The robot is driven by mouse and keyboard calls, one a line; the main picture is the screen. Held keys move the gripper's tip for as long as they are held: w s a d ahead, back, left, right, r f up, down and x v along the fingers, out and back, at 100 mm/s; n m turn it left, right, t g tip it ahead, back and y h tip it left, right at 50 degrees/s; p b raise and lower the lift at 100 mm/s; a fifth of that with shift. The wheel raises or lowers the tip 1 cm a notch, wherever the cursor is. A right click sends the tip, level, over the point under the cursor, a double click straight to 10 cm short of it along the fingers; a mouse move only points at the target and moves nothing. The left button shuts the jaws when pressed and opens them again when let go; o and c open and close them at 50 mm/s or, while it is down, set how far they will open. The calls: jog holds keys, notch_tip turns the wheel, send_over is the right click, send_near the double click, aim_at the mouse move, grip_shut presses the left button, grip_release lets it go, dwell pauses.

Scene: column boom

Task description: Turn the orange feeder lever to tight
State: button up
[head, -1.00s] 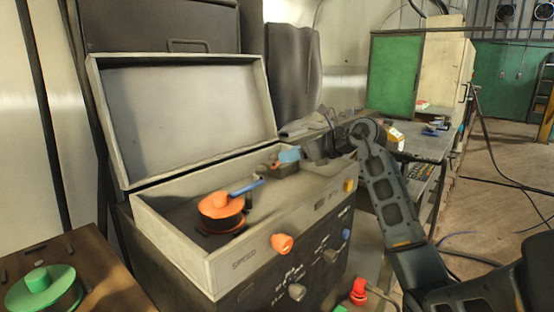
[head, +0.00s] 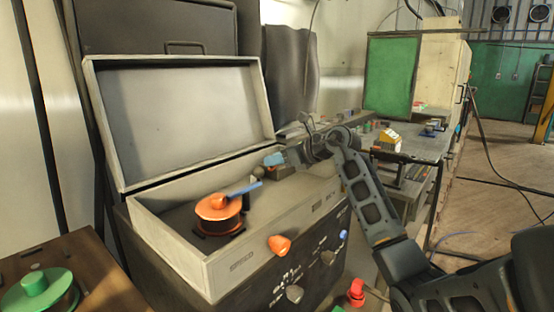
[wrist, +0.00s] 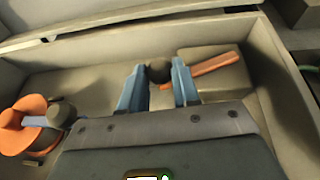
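The orange feeder lever (wrist: 213,64) is a flat bar on a pale block inside the open case, seen in the wrist view. A dark round knob (wrist: 158,72) is at its left end. My gripper (wrist: 159,76) is open, with one blue finger on each side of the knob. Small gaps seem to show beside the knob; contact cannot be told. In the head view my gripper (head: 274,160) is inside the case's right part, and the lever is hidden behind it. No tight marking is legible.
The case (head: 165,235) has a raised lid (head: 185,115) behind and low walls around my gripper. An orange spool (head: 218,207) with a blue-grey arm stands left of my gripper. An orange knob (head: 279,245) projects from the case front. A cluttered bench (head: 425,147) is at right.

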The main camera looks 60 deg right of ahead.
grip_shut()
dwell(0.3)
jog(key=s+n+y+b, duration=0.1)
jog(key=s+d+n+y+b, duration=0.1)
jog(key=y+b, duration=0.1)
jog(key=s+d+n+y+b, duration=0.1)
jog(key=n+y, duration=0.1)
jog(key=shift+f, duration=0.25)
jog(key=n+y+b, duration=0.1)
jog(key=s+d+n+y+b, duration=0.1)
jog(key=shift+g+b, duration=0.35)
jog(key=shift+g, duration=0.05)
jog(key=shift+s+d+r+n+g+y+b, duration=0.1)
jog(key=shift+s+d+n+g+y+b, duration=0.15)
jog(key=shift+n+y+b, duration=0.2)
jog(key=shift+s+d+r+n+g+y+b, duration=0.15)
jog(key=shift+d+n+g+y+b, duration=0.15)
jog(key=shift+y, duration=0.25)
jog(key=shift+a, duration=0.1)
